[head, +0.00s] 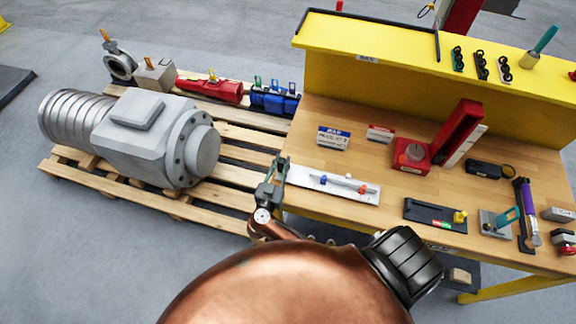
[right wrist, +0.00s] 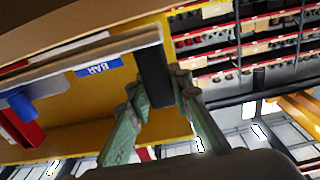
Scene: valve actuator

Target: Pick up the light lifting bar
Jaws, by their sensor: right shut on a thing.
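The light lifting bar appears as a long pale flat bar (head: 300,179) lying along the near left edge of the bench. A thin grey rod with blue and red-orange parts shows on it. My right gripper (head: 279,165) is at its left end. In the right wrist view, the pale bar's edge (right wrist: 110,48) ends beside a black block (right wrist: 155,78). My right gripper (right wrist: 160,105) is shut on that block, which looks like the bar's end piece. I cannot tell whether the bar is lifted. My left gripper is not in view.
A dark bar (head: 370,18) lies on the yellow shelf (head: 400,65) behind the bench. A red stand (head: 458,132), small boxes and tools are on the wooden bench top (head: 345,112). A large grey actuator (head: 145,130) rests on a pallet (head: 90,175) to the left.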

